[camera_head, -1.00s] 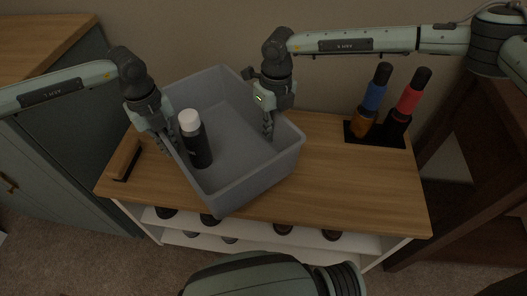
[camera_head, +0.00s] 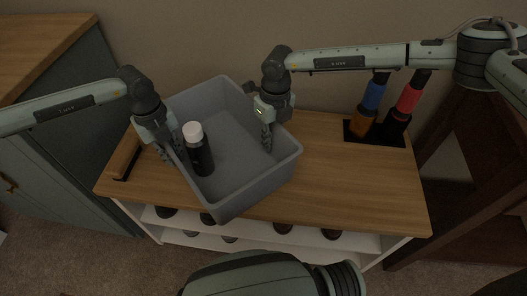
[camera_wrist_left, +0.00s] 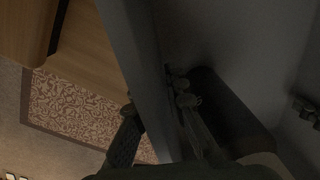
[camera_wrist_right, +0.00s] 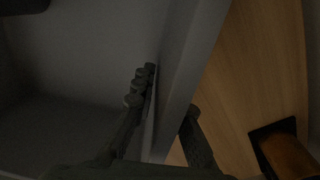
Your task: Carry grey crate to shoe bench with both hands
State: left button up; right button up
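The grey crate (camera_head: 262,187) is over the left and middle part of the wooden-topped shoe bench (camera_head: 345,190), its near corner reaching the front edge. I cannot tell whether its base touches the top. A dark bottle with a white cap (camera_head: 199,157) stands inside it. My left gripper (camera_head: 172,158) is shut on the crate's left wall, which also shows between its fingers in the left wrist view (camera_wrist_left: 148,75). My right gripper (camera_head: 267,140) is shut on the far right wall, which runs between its fingers in the right wrist view (camera_wrist_right: 185,75).
Two bottles, one blue and orange (camera_head: 368,108), one red and black (camera_head: 403,110), stand in a dark recess at the bench's back right. A wooden handle-like piece (camera_head: 125,157) is at its left end. A grey-green cabinet (camera_head: 60,130) stands left.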

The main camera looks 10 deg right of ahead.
pick_arm(q)
jog(key=shift+o, duration=0.8)
pick_arm(e)
jog(key=shift+o, duration=0.8)
pick_arm(q)
jog(key=shift+r, duration=0.1)
jog(key=r, duration=1.1)
jog(key=shift+a+r, duration=0.2)
jog(key=shift+r, duration=0.1)
pick_arm(e)
jog(key=shift+r, duration=0.1)
pick_arm(q)
jog(key=shift+s+r, duration=0.1)
pick_arm(e)
jog(key=shift+r, duration=0.2)
jog(key=r, duration=1.1)
jog(key=shift+w+d+r, duration=0.1)
jog(key=shift+d+r, duration=0.1)
jog(key=shift+r, duration=0.1)
